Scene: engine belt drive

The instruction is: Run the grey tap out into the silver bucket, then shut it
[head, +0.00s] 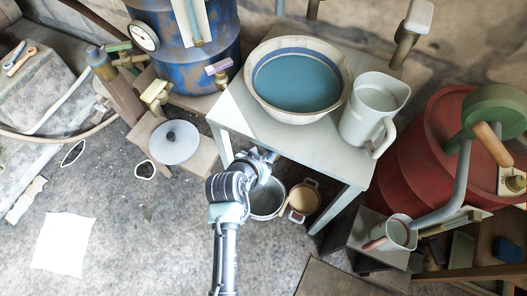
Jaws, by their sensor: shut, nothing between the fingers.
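The silver bucket (268,203) stands on the floor under the front of the table, partly hidden by my arm and the table edge. My gripper (264,157) is shut and empty. It is at the table's front edge, above the bucket in the picture; whether it touches anything is unclear. I cannot pick out the grey tap with certainty. A pale grey-white handle on a brown stem (413,24) shows at the top right, behind the table. The taps on the blue drum have green, yellowish and purple handles. No running water is visible.
The table (240,112) bears a basin of blue-green liquid (298,83) and a white jug (373,108). A tan pot (304,200) stands beside the bucket. The blue drum (222,45) is at the back left, a red barrel (420,165) at the right. Floor at front left is mostly clear.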

